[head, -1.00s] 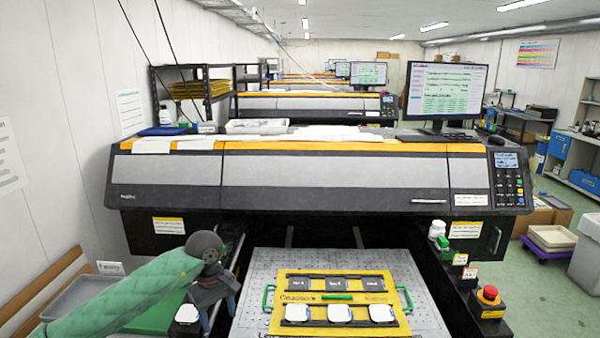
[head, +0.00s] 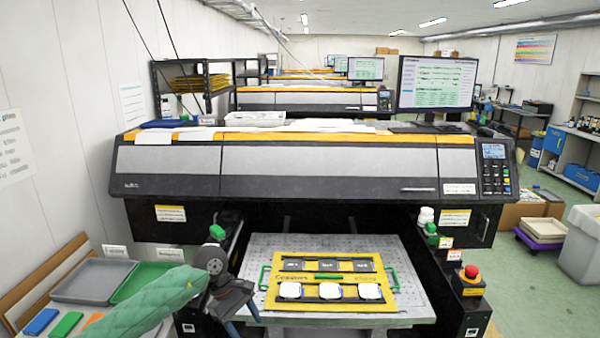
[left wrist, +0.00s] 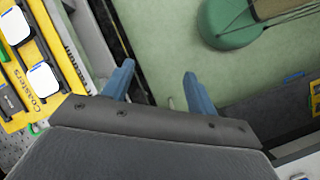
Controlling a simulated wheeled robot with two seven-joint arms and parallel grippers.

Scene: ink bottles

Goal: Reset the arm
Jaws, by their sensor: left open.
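My left gripper (head: 241,317) is low in the head view, just left of the printer's platform. The left wrist view shows its two blue fingers apart, with nothing between them (left wrist: 158,82). Green floor shows past the fingers. The yellow coaster board (head: 310,281) lies on the grey perforated platform (head: 410,297), right of my gripper and apart from it. It holds white coasters in its front row (head: 330,291) and dark pieces in its back row. The board also shows at the left of the wrist view (left wrist: 50,50). My right gripper is in neither view.
The large printer (head: 320,163) spans the back of the platform. A grey tray (head: 92,281) and a green tray (head: 135,281) lie at the left, with a blue block (head: 41,321) in front. A red emergency button (head: 471,271) stands on the right rail.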

